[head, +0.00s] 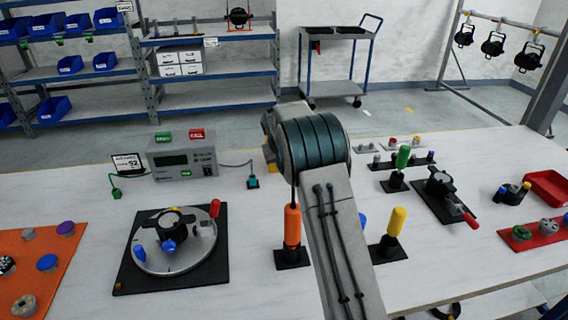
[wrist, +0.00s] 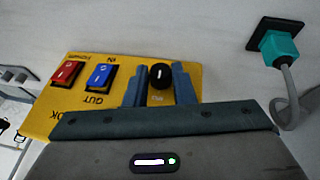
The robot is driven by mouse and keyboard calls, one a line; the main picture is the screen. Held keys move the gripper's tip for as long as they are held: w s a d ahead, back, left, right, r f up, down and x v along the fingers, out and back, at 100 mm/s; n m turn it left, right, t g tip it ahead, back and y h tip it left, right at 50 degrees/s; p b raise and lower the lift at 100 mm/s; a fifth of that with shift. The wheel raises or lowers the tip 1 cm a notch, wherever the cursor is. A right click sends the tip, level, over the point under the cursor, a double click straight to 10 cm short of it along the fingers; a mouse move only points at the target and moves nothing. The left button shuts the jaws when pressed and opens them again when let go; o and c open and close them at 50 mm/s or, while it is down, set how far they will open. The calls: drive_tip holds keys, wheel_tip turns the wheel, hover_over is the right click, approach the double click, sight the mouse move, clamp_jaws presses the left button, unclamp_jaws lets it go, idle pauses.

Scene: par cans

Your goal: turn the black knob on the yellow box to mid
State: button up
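The yellow box (wrist: 122,72) lies on the white table in the wrist view. It carries a red rocker switch (wrist: 67,73), a blue rocker switch (wrist: 101,75) and the black knob (wrist: 161,75). A pale mark on the knob's top runs roughly up and down in the picture; lettering below the knob is too small to read. In the head view my arm hides most of the yellow box (head: 269,157) and the knob.
A teal plug (wrist: 279,46) with a grey cable stands right of the box. In the head view, a grey meter box (head: 182,158) is to the left, an orange-handled tool (head: 292,226) in front, and a black-based turntable (head: 172,245) at front left.

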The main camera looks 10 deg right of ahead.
drive_tip(key=o, duration=0.4)
drive_tip(key=v, duration=1.3)
drive_tip(key=shift+s+r, duration=0.2)
drive_tip(key=shift+r, duration=0.15)
